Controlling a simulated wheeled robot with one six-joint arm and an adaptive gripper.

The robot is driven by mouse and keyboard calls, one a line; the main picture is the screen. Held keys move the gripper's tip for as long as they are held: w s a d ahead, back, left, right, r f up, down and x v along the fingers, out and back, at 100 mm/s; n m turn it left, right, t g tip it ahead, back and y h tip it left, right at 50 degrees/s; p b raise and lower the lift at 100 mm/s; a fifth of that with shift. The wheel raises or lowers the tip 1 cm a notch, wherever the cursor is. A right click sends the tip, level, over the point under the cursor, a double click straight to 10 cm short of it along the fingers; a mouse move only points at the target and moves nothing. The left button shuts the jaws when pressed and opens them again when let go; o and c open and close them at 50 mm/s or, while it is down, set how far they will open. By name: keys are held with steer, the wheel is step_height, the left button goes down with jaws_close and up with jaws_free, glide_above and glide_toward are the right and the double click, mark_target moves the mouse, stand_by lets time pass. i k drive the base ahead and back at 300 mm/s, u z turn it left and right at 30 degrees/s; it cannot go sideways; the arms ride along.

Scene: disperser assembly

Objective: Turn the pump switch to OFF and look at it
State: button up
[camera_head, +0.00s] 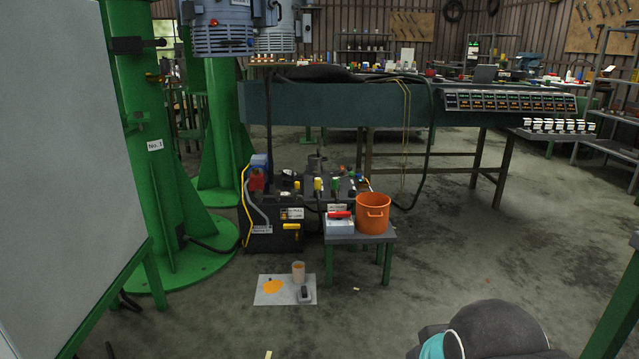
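A black pump-like unit (272,242) stands on the floor near the picture's centre. It has several coloured valves and knobs on top, a red and blue part (258,172) at its left, and a yellow lever (291,226) low on its front. Small labels on it are too small to read. I cannot tell which part is the pump switch, or its setting. My gripper is not in view; a dark rounded part with a teal piece at the bottom right seems to be my arm.
A small stool (383,240) in front of the unit bears an orange bucket (373,213) and a grey box with a red handle (339,223). Green columns (150,200) and a board (65,150) stand left.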

mark_target(338, 214)
steer(key=i, duration=2.8)
steer(key=z, duration=2.4)
steer(key=k, duration=0.65)
steer(key=u, duration=1.75)
